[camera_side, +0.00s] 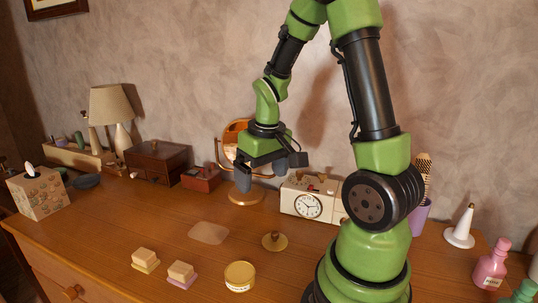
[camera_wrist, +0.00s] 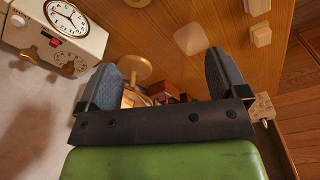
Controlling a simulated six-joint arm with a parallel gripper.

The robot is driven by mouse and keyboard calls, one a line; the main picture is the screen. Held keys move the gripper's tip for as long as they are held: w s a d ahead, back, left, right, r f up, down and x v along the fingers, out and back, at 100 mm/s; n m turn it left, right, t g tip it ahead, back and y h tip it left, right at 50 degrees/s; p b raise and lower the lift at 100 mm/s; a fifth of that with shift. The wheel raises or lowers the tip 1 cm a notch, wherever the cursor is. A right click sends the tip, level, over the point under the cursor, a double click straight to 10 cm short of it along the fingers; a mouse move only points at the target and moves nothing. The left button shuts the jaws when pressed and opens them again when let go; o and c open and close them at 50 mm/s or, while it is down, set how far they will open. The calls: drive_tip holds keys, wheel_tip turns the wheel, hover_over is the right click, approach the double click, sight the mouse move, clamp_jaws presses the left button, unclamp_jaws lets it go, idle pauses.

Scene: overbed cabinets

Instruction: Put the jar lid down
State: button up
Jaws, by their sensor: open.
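A brass-coloured jar lid (camera_side: 275,241), a flat disc with a small knob on top, lies on the wooden cabinet top in front of the clock. In the wrist view a brown edge of what looks like the lid (camera_wrist: 138,2) shows at the top border. A squat yellow jar (camera_side: 240,276) with a pale label stands nearer the front, apart from the lid. My gripper (camera_side: 262,176) is open with nothing between its fingers. It is raised above the cabinet top, near the round mirror and behind the lid. Both spread fingers show in the wrist view (camera_wrist: 163,75).
A white clock radio (camera_side: 309,200) and a round mirror on a stand (camera_side: 246,196) are close to my gripper. A pale flat mat (camera_side: 209,233) and two small block stacks (camera_side: 145,260) (camera_side: 181,275) lie at the front. Clear wood surrounds the lid.

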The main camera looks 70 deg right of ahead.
drive_tip(key=s+a+r+n+t+y, duration=0.1)
drive_tip(key=s+a+r+t, duration=0.4)
drive_tip(key=a+r, duration=0.8)
drive_tip(key=shift+s+a+r+t+y, duration=0.25)
drive_tip(key=shift+s+a+t+y, duration=0.15)
drive_tip(key=shift+s+a+y, duration=0.55)
